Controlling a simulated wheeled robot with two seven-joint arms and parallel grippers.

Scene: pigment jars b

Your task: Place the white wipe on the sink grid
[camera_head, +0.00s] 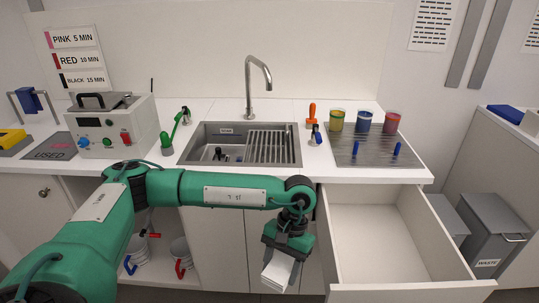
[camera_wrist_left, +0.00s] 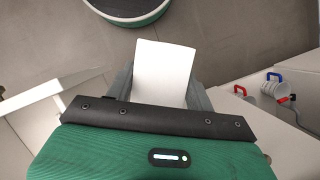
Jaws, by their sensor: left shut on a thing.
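My left gripper (camera_head: 283,257) is shut on the white wipe (camera_head: 277,271), a flat white folded piece. It holds the wipe low in front of the counter, beside the open drawer. In the left wrist view the wipe (camera_wrist_left: 164,68) sticks out from between the fingers. The sink grid (camera_head: 270,146) is a metal rack over the right part of the sink (camera_head: 194,149), up on the counter and apart from the wipe. Dark items stand in the bare left part of the sink. My right gripper is not in view.
A drawer (camera_head: 372,238) stands open and looks empty. A tall faucet (camera_head: 248,85) rises behind the sink. A green-handled tool (camera_head: 167,143) is left of it, an orange-handled one (camera_head: 311,113) right. Jars stand on a ribbed metal tray (camera_head: 370,158). Buckets (camera_head: 181,252) sit below the counter.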

